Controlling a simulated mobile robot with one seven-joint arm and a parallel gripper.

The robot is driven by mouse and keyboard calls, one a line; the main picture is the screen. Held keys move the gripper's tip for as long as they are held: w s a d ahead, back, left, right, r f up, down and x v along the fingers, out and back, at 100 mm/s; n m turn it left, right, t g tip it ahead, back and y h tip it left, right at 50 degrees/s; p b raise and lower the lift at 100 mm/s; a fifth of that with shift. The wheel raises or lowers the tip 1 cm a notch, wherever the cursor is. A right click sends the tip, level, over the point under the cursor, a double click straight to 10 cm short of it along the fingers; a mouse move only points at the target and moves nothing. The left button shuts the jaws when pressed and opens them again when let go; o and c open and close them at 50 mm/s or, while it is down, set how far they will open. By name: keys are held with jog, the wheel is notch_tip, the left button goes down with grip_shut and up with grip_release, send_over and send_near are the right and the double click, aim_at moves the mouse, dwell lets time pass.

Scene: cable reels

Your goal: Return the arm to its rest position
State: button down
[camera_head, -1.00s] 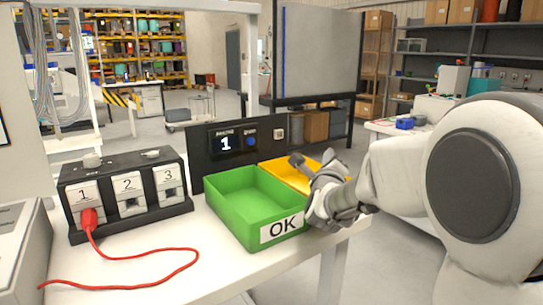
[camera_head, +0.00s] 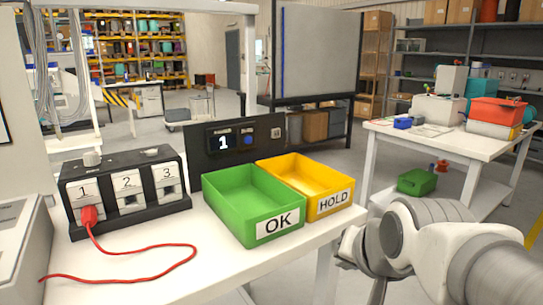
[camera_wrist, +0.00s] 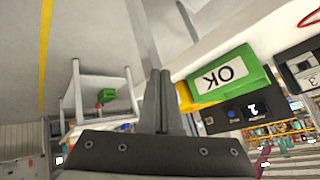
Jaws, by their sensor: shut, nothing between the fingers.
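My gripper shows in the wrist view (camera_wrist: 158,102) with its two fingers together and nothing between them. In the head view my arm (camera_head: 420,240) is at the lower right, off the table's right edge and clear of the bins. The fingertips cannot be made out clearly there. The wrist view is turned over, with the green OK bin (camera_wrist: 232,76) upside down to the right of the fingers.
The green OK bin (camera_head: 225,207) and yellow HOLD bin (camera_head: 340,187) stand empty on the white table (camera_head: 200,270). A red cable (camera_head: 165,250) runs from port 1 of the black box (camera_head: 125,190). A second table (camera_head: 440,143) stands behind my arm.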

jog(key=s+d+f+n+g+p, duration=0.1)
jog(key=s+n, duration=0.2)
jog(key=s, duration=0.2)
jog(key=s+d+f+n+g, duration=0.1)
jog(key=s+n+g, duration=0.1)
jog(key=s, duration=0.3)
notch_tip(320, 180, up, 26)
jog(key=p, duration=2.6)
jog(key=shift+r+h+p, duration=0.2)
jog(key=shift+h+p, duration=0.1)
jog(key=shift+p, duration=0.1)
jog(key=shift+w, duration=0.1)
